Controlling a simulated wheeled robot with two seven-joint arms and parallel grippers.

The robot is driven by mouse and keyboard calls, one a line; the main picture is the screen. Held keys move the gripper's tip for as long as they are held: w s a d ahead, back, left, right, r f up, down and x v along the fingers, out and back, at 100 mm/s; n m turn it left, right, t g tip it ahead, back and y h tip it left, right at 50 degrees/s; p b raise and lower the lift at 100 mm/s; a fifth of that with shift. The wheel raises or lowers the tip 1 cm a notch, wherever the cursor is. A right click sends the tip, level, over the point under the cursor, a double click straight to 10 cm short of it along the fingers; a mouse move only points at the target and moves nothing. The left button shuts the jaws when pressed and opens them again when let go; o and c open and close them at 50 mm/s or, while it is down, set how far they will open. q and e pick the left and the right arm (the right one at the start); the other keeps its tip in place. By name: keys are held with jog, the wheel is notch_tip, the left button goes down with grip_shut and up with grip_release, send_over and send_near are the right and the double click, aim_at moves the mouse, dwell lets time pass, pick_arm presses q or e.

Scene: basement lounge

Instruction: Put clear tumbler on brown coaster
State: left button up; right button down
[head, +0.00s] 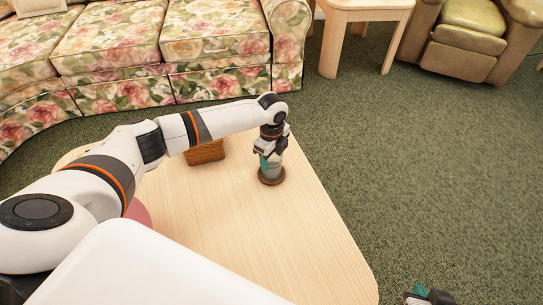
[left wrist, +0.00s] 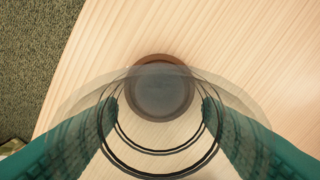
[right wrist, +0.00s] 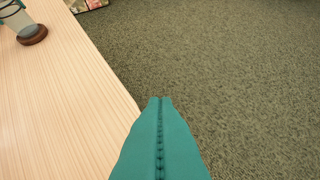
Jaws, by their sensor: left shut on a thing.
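The clear tumbler (head: 272,170) is upright between the teal fingers of my left gripper (head: 268,155), which is shut on it. The round brown coaster (head: 272,180) is directly under the tumbler on the light wooden table. In the left wrist view I look down through the tumbler (left wrist: 160,126), and its base is over the coaster (left wrist: 160,58). The right wrist view shows the tumbler (right wrist: 22,22) at the coaster (right wrist: 33,36), with no clear gap between them. My right gripper (right wrist: 160,100) is shut and empty, off the table's right side; it shows partly in the head view (head: 420,295).
The wooden table (head: 300,245) has clear room to the right and front. A brown box (head: 206,152) stands left of the coaster, and a pink round thing (head: 138,212) is partly hidden by my arm. A floral sofa (head: 170,50) is behind the table.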

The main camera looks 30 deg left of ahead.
pick_arm(q)
jog(key=o, duration=1.1)
jog(key=shift+f, duration=0.15)
jog(key=shift+r, duration=0.25)
notch_tip(320, 180, up, 12)
jog(key=p, duration=0.4)
pick_arm(e)
jog(key=s+d+f+g+h, duration=0.1)
jog(key=s+d+g, duration=0.1)
jog(key=s+g, duration=0.2)
jog(key=s, duration=0.2)
jog(key=shift+s+g, duration=0.3)
pick_arm(q)
jog(key=shift+f, duration=0.1)
pick_arm(e)
jog(key=shift+d+f, duration=0.1)
